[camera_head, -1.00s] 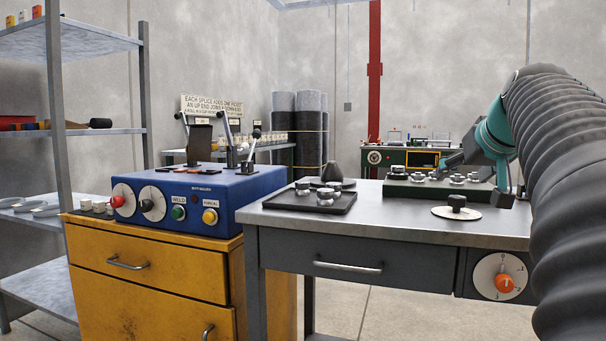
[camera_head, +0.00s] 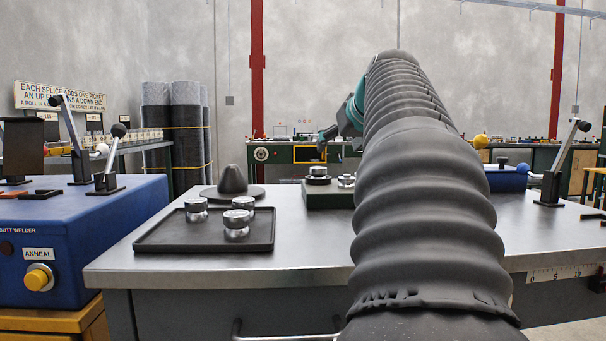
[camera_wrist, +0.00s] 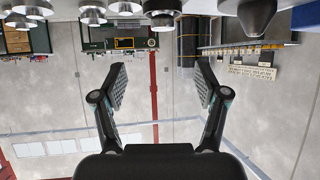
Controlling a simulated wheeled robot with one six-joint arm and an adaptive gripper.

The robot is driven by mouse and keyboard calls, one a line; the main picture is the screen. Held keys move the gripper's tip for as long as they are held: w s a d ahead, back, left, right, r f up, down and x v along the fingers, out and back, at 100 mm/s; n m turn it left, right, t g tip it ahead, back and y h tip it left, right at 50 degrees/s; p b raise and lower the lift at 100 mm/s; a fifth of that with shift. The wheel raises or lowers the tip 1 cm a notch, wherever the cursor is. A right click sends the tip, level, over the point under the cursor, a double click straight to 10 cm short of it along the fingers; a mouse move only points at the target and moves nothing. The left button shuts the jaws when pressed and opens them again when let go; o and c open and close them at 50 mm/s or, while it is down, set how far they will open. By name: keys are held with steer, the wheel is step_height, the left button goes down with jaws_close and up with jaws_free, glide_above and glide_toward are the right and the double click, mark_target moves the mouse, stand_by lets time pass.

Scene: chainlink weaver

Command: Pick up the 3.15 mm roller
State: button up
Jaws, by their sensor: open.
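Three shiny metal rollers stand on the black tray (camera_head: 165,240): a left one (camera_head: 196,209), a front one (camera_head: 236,224) and a back one (camera_head: 243,203). More metal pieces (camera_head: 318,175) sit on a green block (camera_head: 322,197) behind, partly hidden by my arm. No size marking is readable, so I cannot tell which is the 3.15 mm roller. In the wrist view, which is upside down, my gripper (camera_wrist: 161,82) is open and empty. Several metal rollers (camera_wrist: 92,13) show at that view's top edge, apart from the fingers.
A dark cone (camera_head: 233,180) on a round base stands behind the tray. The blue butt welder (camera_head: 100,225) with levers is at left. My arm covers the middle right of the steel table (camera_head: 300,255). A black lever (camera_head: 560,165) and blue box (camera_head: 507,178) stand at right.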

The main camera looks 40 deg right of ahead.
glide_toward(319, 168)
steer(key=x, duration=0.5)
steer(key=shift+d+r, duration=0.2)
steer(key=shift+d, duration=0.1)
steer(key=shift+x, duration=2.55)
steer(key=shift+s+a+f, duration=0.1)
steer(key=shift+a, duration=0.1)
jaws_close()
